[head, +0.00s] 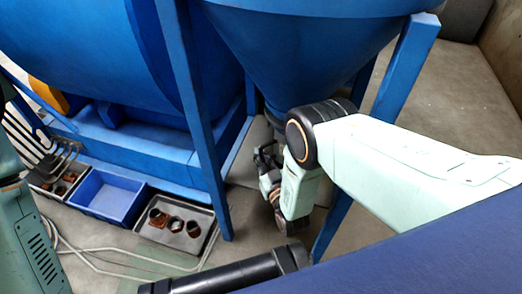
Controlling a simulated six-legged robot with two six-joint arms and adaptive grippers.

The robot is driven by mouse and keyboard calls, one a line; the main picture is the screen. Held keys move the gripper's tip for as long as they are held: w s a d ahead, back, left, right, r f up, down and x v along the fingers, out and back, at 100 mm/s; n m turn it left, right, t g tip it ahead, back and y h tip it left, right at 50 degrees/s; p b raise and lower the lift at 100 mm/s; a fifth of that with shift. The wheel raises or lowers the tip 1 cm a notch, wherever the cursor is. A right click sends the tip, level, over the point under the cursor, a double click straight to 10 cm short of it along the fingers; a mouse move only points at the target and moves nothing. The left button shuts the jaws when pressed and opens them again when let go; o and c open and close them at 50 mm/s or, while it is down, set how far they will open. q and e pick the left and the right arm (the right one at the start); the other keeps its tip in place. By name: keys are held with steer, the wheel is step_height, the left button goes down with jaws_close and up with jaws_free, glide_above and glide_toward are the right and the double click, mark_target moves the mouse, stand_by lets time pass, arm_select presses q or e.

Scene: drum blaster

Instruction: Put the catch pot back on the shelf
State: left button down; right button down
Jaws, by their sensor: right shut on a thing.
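My right gripper (266,168) is below the blue hopper (305,45), near its narrow lower end. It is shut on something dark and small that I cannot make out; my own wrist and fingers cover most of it. I cannot tell whether it is the catch pot. No shelf can be clearly made out. My left arm shows only as a green link at the left edge, and its gripper is out of view.
Blue frame legs (205,130) stand close around my right gripper. A pale hose (90,258) lies on the floor.

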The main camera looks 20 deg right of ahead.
steer(key=shift+w+a, duration=0.1)
steer(key=shift+a, duration=0.05)
steer(key=c, duration=1.4)
jaws_free()
steer(key=shift+f, duration=0.1)
steer(key=shift+c, duration=0.2)
steer(key=s+d+p, duration=0.1)
steer(key=s+p, duration=0.3)
steer(key=s, duration=0.8)
steer(key=shift+p, duration=0.35)
